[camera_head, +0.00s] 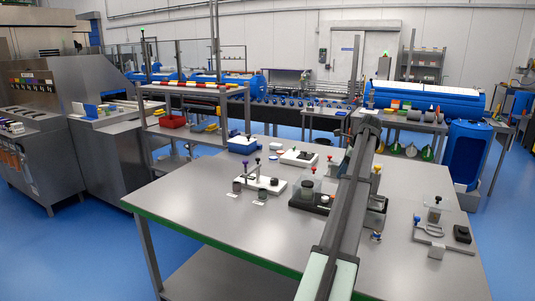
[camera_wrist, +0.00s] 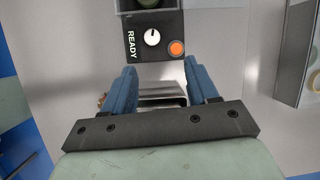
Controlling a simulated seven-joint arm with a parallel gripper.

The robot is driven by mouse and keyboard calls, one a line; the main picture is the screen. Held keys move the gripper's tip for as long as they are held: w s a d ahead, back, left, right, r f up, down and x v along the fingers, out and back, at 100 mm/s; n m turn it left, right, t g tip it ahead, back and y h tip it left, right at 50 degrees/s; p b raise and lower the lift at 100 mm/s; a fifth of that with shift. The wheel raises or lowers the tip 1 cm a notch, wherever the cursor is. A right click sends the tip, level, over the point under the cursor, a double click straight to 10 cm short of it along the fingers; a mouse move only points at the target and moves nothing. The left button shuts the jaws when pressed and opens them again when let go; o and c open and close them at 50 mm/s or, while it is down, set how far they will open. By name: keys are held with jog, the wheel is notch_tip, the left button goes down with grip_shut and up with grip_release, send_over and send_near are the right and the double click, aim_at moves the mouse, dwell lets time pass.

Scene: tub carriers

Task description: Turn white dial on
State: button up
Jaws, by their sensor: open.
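The white dial (camera_wrist: 152,37) is a round knob on a black panel (camera_wrist: 138,50) marked READY in the wrist view. A round orange button (camera_wrist: 176,48) sits to its lower right on the same panel. My gripper (camera_wrist: 163,68) is open, its two blue fingers apart with nothing held between them. In the picture the fingertips lie just below the panel, apart from the dial. In the head view a black-based unit with a clear box (camera_head: 309,190) and a small white knob stands left of my arm; my arm hides part of the table there.
The grey table (camera_head: 200,215) carries several small fixtures. A white-based fixture (camera_head: 270,184) stands to the left and a stand with a black block (camera_head: 462,234) to the right. A grey box-like fixture (camera_wrist: 296,50) is at right in the wrist view. The table's front left is clear.

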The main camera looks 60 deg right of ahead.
aim_at(324, 197)
jog(key=w+d+r+n+g+h, duration=0.1)
jog(key=d+r+n+g+h, duration=0.1)
jog(key=d+n+h, duration=0.4)
jog(key=w+a+n, duration=0.1)
jog(key=w+a, duration=0.2)
jog(key=w, duration=0.7)
jog(key=w+a+n+t, duration=0.1)
jog(key=w+a, duration=0.2)
jog(key=w, duration=0.7)
jog(key=w+a+n, duration=0.1)
jog(key=w+a, duration=0.2)
jog(key=w, duration=0.7)
jog(key=shift+a+r+t, duration=0.15)
jog(key=shift+a+t, duration=0.2)
jog(key=shift+t, duration=0.05)
jog(key=shift+w, duration=0.1)
